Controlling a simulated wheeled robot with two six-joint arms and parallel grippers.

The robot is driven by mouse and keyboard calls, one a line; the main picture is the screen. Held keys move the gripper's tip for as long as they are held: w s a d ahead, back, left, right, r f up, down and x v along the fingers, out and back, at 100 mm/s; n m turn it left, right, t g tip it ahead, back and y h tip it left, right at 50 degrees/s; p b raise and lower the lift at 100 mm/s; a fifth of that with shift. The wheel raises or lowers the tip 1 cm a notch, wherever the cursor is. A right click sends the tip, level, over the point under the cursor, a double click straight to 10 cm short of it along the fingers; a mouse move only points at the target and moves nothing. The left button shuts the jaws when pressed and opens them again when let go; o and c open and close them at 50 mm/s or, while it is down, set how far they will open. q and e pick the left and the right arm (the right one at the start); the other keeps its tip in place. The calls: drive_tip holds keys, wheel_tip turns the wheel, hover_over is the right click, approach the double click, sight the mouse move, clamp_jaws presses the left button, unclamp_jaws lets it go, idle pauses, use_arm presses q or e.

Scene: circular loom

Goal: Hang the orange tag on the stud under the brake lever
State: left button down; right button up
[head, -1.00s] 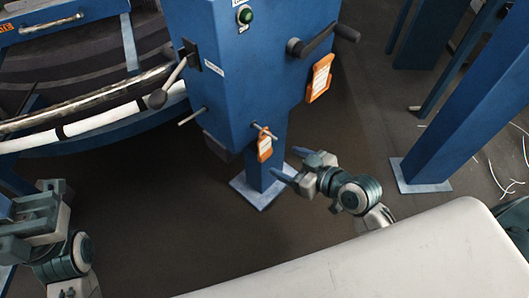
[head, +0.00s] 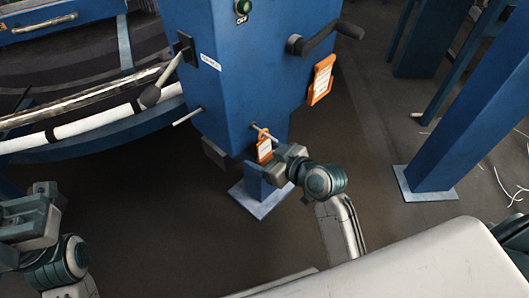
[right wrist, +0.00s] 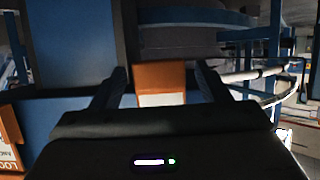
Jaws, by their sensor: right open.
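A small orange tag (head: 264,150) with a white label hangs from a stud (head: 256,127) low on the right face of the blue post (head: 215,95). The brake lever (head: 165,80), with a dark ball end, sticks out from the post's left face. A bare stud (head: 188,116) sits below it. My right gripper (head: 268,163) is open around the hanging tag. In the right wrist view the tag (right wrist: 160,84) is between the spread fingers. My left gripper (head: 32,215) is at the left edge, away from the post; its finger opening is unclear.
A larger orange tag (head: 321,80) hangs on the post below a black crank handle (head: 325,38). A green button (head: 243,6) is above. A curved white rail (head: 95,133) runs left of the post. Another blue leg (head: 440,150) stands to the right. Open floor lies below the post.

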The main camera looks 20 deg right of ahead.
drive_tip(key=c, duration=1.2)
drive_tip(key=shift+o, duration=0.2)
drive_tip(key=shift+s+d+r, duration=0.1)
drive_tip(key=shift+s, duration=0.1)
drive_tip(key=shift+s+d+r+p, duration=0.15)
drive_tip(key=shift+s+p, duration=0.15)
drive_tip(key=shift+p, duration=0.25)
drive_tip(key=shift+s+d, duration=0.1)
drive_tip(key=shift+s, duration=0.05)
drive_tip(key=shift+s+d+r+p, duration=0.1)
drive_tip(key=shift+s+d+p, duration=0.25)
drive_tip(key=shift+s, duration=0.35)
drive_tip(key=shift+s+d+r+p, duration=0.1)
drive_tip(key=shift+s+d, duration=0.3)
drive_tip(key=shift+s, duration=0.3)
drive_tip(key=shift+s+d+r+p, duration=0.1)
drive_tip(key=shift+s+d+p, duration=0.25)
drive_tip(key=shift+s, duration=0.35)
